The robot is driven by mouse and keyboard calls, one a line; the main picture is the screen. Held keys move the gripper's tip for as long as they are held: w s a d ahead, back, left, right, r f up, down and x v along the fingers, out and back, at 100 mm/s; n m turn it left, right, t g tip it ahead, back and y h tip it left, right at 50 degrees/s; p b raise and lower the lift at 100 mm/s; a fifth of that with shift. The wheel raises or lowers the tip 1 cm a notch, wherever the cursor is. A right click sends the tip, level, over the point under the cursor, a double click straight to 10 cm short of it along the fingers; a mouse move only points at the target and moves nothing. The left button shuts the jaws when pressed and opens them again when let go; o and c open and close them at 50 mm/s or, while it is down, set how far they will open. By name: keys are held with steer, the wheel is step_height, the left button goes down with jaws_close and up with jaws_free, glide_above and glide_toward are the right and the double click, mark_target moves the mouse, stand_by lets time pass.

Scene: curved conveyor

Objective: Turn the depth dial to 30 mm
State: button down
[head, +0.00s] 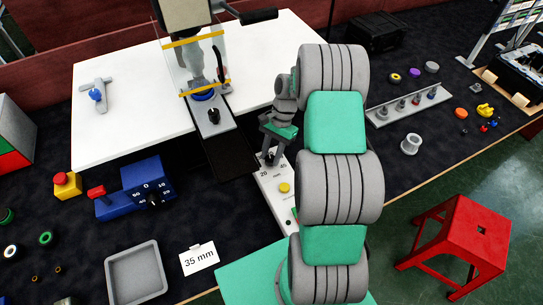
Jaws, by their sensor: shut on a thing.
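My gripper (271,155) is at the top end of a narrow light-coloured panel (274,194), pointing down. It is shut on the dark depth dial there, which is mostly hidden by the fingers. The numbers 20 and 45 show on the panel just below the dial. The dial's pointer and its exact setting cannot be made out.
The panel also has a yellow button (284,187). My arm covers the area right of it. A blue device (138,188) with a numbered scale, a grey tray (136,273) and a machine with a clear guard (197,65) stand to the left. A grey peg rail (408,104) is at right.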

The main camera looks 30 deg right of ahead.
steer(key=n+b, duration=0.1)
steer(key=n, duration=0.1)
steer(key=n+g+h+b, duration=0.1)
steer(key=n, duration=0.1)
steer(key=shift+w+a+f+n+b, duration=0.1)
steer(key=shift+w+f+n+b, duration=0.05)
steer(key=shift+n+b, duration=0.2)
steer(key=shift+n+g+h+b, duration=0.4)
steer(key=shift+n+h+b, duration=0.3)
steer(key=shift+n+b, duration=0.75)
steer(key=shift+r+n, duration=0.2)
steer(key=shift+n, duration=0.1)
steer(key=c, duration=1)
jaws_free()
steer(key=v, duration=0.7)
steer(key=shift+w+r, duration=0.2)
steer(key=shift+r, duration=0.15)
